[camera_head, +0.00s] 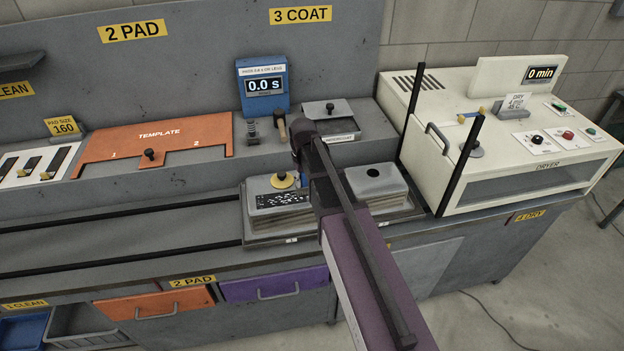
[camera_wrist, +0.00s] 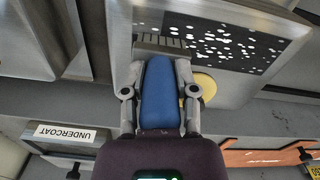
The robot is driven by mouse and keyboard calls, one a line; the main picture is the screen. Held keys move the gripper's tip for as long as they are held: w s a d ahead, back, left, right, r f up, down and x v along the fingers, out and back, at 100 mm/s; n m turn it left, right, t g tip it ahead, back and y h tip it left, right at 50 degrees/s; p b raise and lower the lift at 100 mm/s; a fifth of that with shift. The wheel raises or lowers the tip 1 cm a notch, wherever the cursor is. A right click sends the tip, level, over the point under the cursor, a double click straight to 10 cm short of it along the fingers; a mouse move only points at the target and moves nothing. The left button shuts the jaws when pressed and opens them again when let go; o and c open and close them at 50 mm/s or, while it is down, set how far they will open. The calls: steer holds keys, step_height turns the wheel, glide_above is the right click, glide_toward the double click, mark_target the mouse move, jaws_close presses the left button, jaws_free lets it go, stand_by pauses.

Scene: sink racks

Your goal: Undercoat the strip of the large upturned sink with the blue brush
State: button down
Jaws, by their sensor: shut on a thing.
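My gripper (camera_wrist: 160,95) is shut on the blue brush (camera_wrist: 160,92), with its grey bristles pointing away from me. In the wrist view the bristles overlap the left end of the strip (camera_wrist: 225,40), a dark band with white specks on the grey upturned sink (camera_wrist: 290,55). I cannot tell whether they touch it. In the head view the speckled strip (camera_head: 280,201) lies on the left block of the tray.
A smaller grey sink (camera_head: 375,178) with a dark hole stands right of my arm. A dryer (camera_head: 500,140) is further right, with black upright posts near it. Behind are a blue timer (camera_head: 263,86) reading 0.0 s and the undercoat box (camera_head: 330,120). An orange template (camera_head: 150,145) lies left.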

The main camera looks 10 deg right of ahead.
steer(key=shift+a, duration=1.6)
steer(key=shift+d, duration=3.55)
steer(key=shift+s+f, duration=0.1)
steer(key=shift+s+a, duration=0.15)
steer(key=shift+s, duration=0.65)
steer(key=shift+w+a, duration=0.25)
steer(key=shift+a, duration=0.55)
steer(key=shift+s+a, duration=0.15)
steer(key=shift+a, duration=1.2)
steer(key=a, duration=0.2)
steer(key=shift+a, duration=0.3)
steer(key=shift+d, duration=3.1)
steer(key=shift+d+r+p, duration=0.55)
steer(key=shift+r+p, duration=0.05)
steer(key=shift+r, duration=0.1)
step_height(320, 180, up, 6)
steer(key=p, duration=0.6)
